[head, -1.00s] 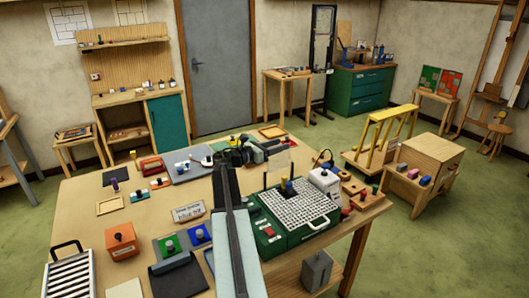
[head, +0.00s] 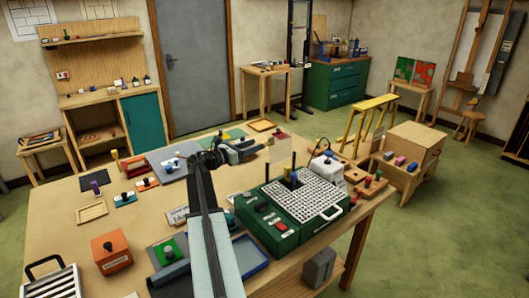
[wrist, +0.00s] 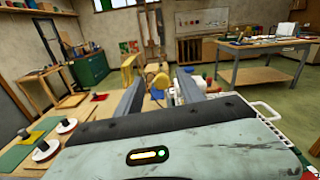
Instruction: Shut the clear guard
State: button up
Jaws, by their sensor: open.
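The green grinder (head: 268,225) stands on the right part of the workbench, with a white grid top (head: 305,195) and dark upright posts. The clear guard (head: 281,147) appears as a faint, see-through pane standing up behind the grid, near the posts; its edges are hard to make out. A small blue piece (head: 293,177) is by the posts. My gripper (head: 232,150) is at the far end of my arm, left of and beyond the grid, apart from the guard as far as I can see. In the wrist view my gripper (wrist: 160,82) has its two fingers apart, with nothing visibly held.
A white box-shaped thing (head: 326,169) stands right of the posts. An orange block (head: 111,252) and a green plate (head: 168,250) lie left of my arm. A yellow rack (head: 370,122) stands beyond the bench. The bench's left middle has bare room.

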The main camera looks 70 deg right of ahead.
aim_at(269, 143)
jog(key=x, duration=0.2)
jog(key=f+x, duration=0.1)
jog(key=x, duration=0.5)
jog(key=shift+f+b, duration=0.15)
jog(key=shift+b, duration=0.15)
jog(key=shift+a, duration=0.1)
grip_shut()
dwell(1.1)
